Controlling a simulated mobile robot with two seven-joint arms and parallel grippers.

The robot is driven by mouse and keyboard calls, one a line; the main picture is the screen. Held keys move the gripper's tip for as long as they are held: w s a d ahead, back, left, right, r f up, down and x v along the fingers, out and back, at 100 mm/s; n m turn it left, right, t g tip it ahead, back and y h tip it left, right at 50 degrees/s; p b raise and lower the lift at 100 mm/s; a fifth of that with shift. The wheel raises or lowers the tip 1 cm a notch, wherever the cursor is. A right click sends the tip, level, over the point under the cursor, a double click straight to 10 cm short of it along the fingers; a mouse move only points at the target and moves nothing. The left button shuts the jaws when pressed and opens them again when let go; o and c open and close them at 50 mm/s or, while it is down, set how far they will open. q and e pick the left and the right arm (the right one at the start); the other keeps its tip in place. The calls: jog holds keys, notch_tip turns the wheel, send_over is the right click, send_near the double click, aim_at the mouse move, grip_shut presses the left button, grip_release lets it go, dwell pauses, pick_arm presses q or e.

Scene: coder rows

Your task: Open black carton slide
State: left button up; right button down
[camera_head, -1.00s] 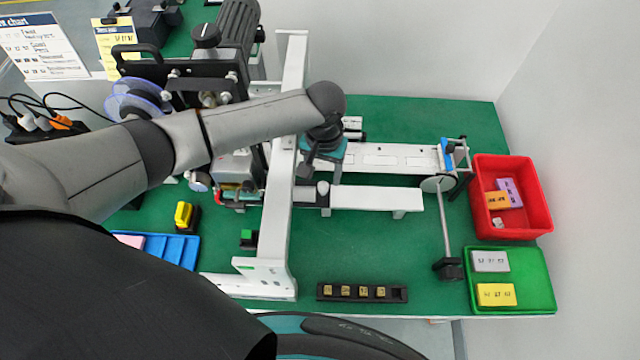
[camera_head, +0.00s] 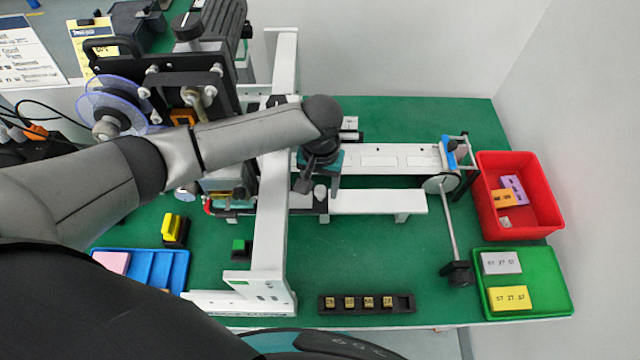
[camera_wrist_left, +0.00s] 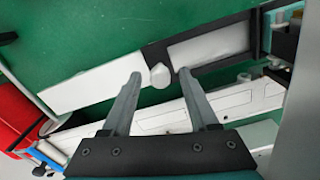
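The black carton slide (camera_head: 300,204) sits on the white track left of the middle of the head view. Its pale knob (camera_head: 320,190) stands up at its right end. In the left wrist view the slide's black part (camera_wrist_left: 154,53) and the knob (camera_wrist_left: 160,76) show clearly. My left gripper (camera_wrist_left: 158,75) is open, its two fingertips on either side of the knob, with a gap to each. In the head view the left gripper (camera_head: 326,182) hangs at the knob, its fingers partly hidden by my wrist. My right gripper is not in view.
A white upright frame (camera_head: 275,225) stands just left of the gripper. A white rail (camera_head: 385,202) runs right from the slide. A red bin (camera_head: 540,212) and a green tray (camera_head: 545,290) are at the right.

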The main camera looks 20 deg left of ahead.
pick_arm(q)
grip_shut()
dwell(1.2)
